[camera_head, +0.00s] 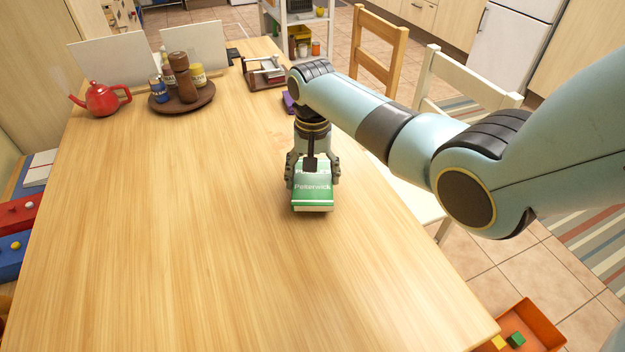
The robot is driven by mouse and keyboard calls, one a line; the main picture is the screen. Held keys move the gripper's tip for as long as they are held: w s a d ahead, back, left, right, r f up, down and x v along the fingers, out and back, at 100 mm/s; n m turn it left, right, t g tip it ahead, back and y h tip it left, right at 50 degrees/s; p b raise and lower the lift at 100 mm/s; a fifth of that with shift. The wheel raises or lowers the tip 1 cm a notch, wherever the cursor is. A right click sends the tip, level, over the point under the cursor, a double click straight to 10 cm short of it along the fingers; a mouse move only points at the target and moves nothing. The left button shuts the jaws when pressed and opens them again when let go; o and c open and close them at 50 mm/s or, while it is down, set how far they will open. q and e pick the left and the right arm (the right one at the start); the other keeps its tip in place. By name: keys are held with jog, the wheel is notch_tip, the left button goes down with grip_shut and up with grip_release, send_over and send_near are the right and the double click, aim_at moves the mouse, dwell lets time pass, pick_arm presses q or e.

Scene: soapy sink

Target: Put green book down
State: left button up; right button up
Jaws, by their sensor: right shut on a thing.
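The green book (313,199) has white lettering on its cover and is at the right-middle part of the wooden table (180,240). My right gripper (313,175) points down over it from above, with its fingers on both sides of the book, shut on it. The gripper hides the upper part of the cover. I cannot tell whether the book touches the tabletop or is held just above it. My left gripper is not in view.
A red teapot (102,99) and a brown round tray (204,99) with a pepper mill and jars stand at the far left. A small rack (264,72) is at the far end. Chairs line the right side. The table's middle and front are clear.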

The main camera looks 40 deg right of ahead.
aim_at(313, 177)
jog(key=shift+f, duration=1.15)
jog(key=o, duration=1.2)
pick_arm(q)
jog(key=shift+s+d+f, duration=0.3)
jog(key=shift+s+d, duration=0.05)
pick_arm(e)
jog(key=shift+o, duration=0.2)
jog(key=shift+r, duration=0.2)
pick_arm(q)
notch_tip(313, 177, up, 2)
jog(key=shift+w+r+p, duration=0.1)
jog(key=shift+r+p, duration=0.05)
jog(key=shift+p, duration=0.85)
pick_arm(e)
notch_tip(313, 177, up, 12)
jog(key=shift+f, duration=0.15)
